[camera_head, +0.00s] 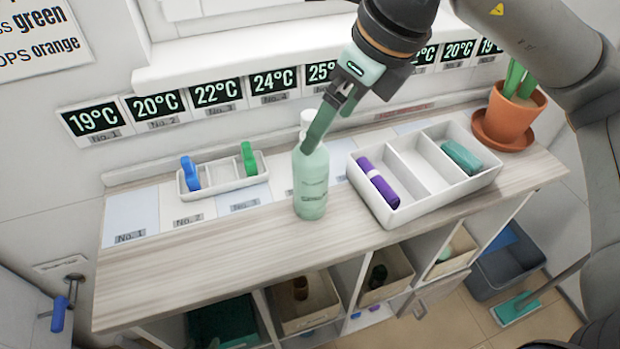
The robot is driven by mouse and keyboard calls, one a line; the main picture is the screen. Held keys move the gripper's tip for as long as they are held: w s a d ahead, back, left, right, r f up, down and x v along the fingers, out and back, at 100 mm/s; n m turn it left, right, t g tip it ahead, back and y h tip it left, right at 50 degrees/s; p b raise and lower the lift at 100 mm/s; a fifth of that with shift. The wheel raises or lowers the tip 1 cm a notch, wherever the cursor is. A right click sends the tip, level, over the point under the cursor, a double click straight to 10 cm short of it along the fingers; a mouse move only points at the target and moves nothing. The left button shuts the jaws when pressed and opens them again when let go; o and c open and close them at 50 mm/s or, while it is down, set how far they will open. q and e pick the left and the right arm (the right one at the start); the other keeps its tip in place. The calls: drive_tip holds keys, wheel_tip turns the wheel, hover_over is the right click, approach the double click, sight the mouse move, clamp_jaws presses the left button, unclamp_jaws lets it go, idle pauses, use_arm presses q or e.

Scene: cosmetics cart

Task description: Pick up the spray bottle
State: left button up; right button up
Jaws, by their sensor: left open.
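The spray bottle (311,185), pale green with a white top, stands upright on the wooden cart top near the middle. My left gripper (316,132) is at the bottle's neck and upper part, coming down at a slant from above. Its jaws are open. One green finger passes in front of the bottle's neck and shoulder and hides part of it. The other finger is hard to make out, and I cannot tell whether either finger touches the bottle. My right gripper is out of view.
A white tray (222,186) with a blue and a green item is left of the bottle. A divided white box (408,165) with purple and teal rolls stands close on its right. A potted plant (509,116) is at the far right. The front left cart top is clear.

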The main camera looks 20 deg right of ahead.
sight(311, 174)
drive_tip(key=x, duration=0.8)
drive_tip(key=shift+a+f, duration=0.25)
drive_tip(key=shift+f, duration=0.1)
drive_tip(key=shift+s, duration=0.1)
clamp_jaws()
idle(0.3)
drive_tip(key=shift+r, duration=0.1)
